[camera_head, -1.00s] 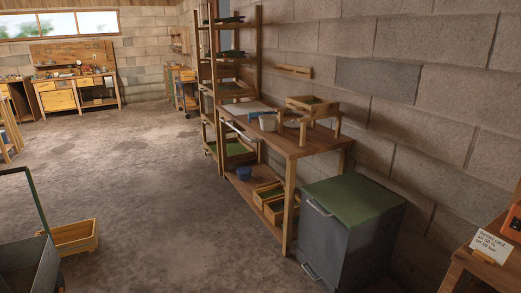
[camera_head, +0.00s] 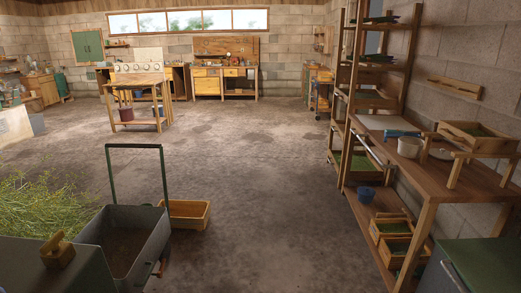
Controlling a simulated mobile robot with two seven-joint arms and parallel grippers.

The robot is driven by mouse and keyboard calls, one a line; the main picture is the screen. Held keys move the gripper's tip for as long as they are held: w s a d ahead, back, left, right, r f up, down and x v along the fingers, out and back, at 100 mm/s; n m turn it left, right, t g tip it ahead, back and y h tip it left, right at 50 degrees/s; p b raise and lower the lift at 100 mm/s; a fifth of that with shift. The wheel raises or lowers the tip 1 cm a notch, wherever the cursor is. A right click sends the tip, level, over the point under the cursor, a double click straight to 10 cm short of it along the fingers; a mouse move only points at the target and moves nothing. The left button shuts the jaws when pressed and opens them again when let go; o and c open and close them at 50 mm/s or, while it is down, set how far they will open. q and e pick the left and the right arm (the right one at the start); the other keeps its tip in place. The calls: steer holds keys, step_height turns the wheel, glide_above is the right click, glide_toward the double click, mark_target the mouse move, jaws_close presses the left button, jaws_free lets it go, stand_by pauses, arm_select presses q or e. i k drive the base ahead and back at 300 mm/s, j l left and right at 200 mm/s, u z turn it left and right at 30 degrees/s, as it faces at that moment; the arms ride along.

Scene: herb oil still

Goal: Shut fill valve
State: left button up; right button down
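I cannot pick out a fill valve or the still in this view. Neither of my grippers shows in the head view, so what they hold cannot be seen.
A grey cart (camera_head: 125,245) with a green handle stands front left, beside a wooden crate (camera_head: 188,213) and cut herbs (camera_head: 40,205). A workbench (camera_head: 435,185) and shelves line the right wall. A wooden table (camera_head: 138,82) stands farther back. The middle floor is clear.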

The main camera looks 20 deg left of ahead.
mark_target(53, 244)
steer(key=i+u, duration=0.3)
steer(key=u, duration=0.2)
steer(key=i+l+u, duration=0.15)
steer(key=u, duration=0.3)
steer(key=i+l+u, duration=0.25)
steer(key=u, duration=0.25)
steer(key=i+l+u, duration=0.3)
steer(key=u, duration=0.15)
steer(key=i+l+u, duration=0.15)
steer(key=l+u, duration=0.15)
steer(key=l, duration=0.2)
steer(key=i+l+u, duration=0.1)
steer(key=l+u, duration=0.2)
steer(key=l, duration=0.2)
steer(key=l+u, duration=0.35)
steer(key=l, duration=0.15)
steer(key=i, duration=0.05)
